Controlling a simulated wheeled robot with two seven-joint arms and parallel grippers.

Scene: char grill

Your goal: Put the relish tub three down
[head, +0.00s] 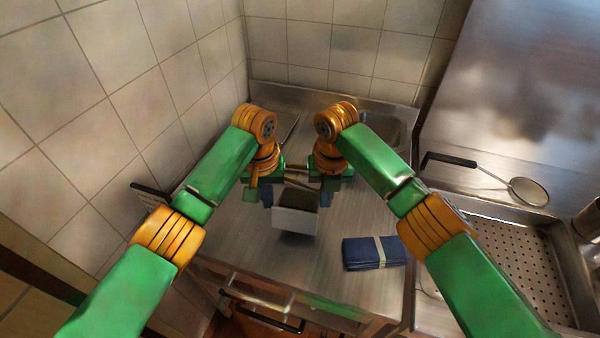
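A white tub with dark contents, which I take to be the relish tub (296,220), is upright over the steel counter in the middle of the head view. My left gripper (267,193) is at its left upper edge and my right gripper (326,190) is at its right upper edge. Both point down at the tub from either side. The fingertips are small and partly hidden by the wrists and the tub, so I cannot tell whether they are shut on its rim. I also cannot tell whether the tub rests on the counter or hangs just above it.
A folded blue cloth with a pale band (374,253) lies on the counter (335,235) to the tub's right. A skimmer (527,191) and a perforated steel tray (515,250) are further right. A tiled wall (110,120) bounds the left side. Bare counter lies in front.

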